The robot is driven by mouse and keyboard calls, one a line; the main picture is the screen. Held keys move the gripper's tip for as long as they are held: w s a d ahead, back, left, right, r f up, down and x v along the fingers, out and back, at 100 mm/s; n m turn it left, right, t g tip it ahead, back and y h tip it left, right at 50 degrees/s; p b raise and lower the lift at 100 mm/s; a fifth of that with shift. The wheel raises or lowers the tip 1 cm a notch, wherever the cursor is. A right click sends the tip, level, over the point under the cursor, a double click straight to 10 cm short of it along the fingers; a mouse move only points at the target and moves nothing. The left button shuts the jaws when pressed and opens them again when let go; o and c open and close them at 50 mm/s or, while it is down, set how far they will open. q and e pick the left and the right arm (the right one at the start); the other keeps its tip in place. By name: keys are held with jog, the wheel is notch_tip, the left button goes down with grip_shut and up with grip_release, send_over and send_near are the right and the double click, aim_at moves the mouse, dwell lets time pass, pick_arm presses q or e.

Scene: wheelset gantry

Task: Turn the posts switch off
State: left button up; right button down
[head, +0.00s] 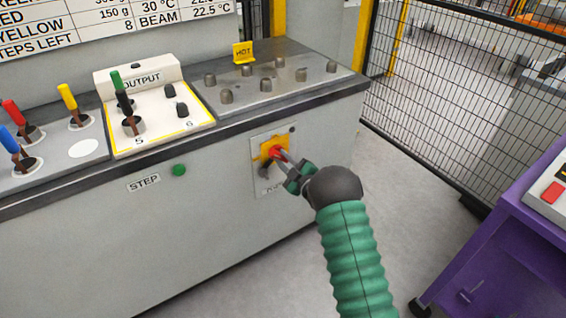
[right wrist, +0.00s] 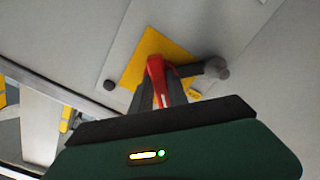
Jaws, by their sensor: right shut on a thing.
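The posts switch is a red handle (head: 277,153) on a yellow plate (head: 268,146), on a grey panel (head: 261,182) on the front of the grey cabinet. My right gripper (head: 286,162) reaches it from the right and is shut on the red handle. In the right wrist view the red handle (right wrist: 157,78) stands between the dark fingers, in front of the yellow plate (right wrist: 148,52). The panel's lettering is partly hidden by my gripper and cannot be read in full. My left gripper is not in view.
The cabinet top holds a plate of several grey posts (head: 276,85) with a yellow HOT sign (head: 243,53), an OUTPUT tray (head: 150,125) and coloured handles at left. A green STEP button (head: 179,170) is left of the switch. A mesh fence (head: 455,90) and purple cabinet (head: 510,250) stand right.

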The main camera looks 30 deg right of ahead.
jog(key=n+b, duration=0.1)
jog(key=n, duration=0.2)
jog(key=n+b, duration=0.1)
jog(key=n, duration=0.2)
jog(key=shift+a+f, duration=0.1)
jog(key=shift+f, duration=0.1)
jog(key=shift+n+b, duration=0.65)
jog(key=shift+n, duration=0.75)
jog(key=shift+a+f, duration=0.1)
jog(key=shift+f, duration=0.05)
jog(key=c, duration=1.3)
grip_release()
jog(key=shift+c, duration=0.2)
jog(key=shift+o, duration=0.3)
jog(key=shift+r, duration=0.2)
jog(key=shift+s+r, duration=0.1)
jog(key=shift+s, duration=0.35)
jog(key=s+p, duration=0.3)
jog(key=s, duration=1.3)
jog(key=shift+p, duration=0.4)
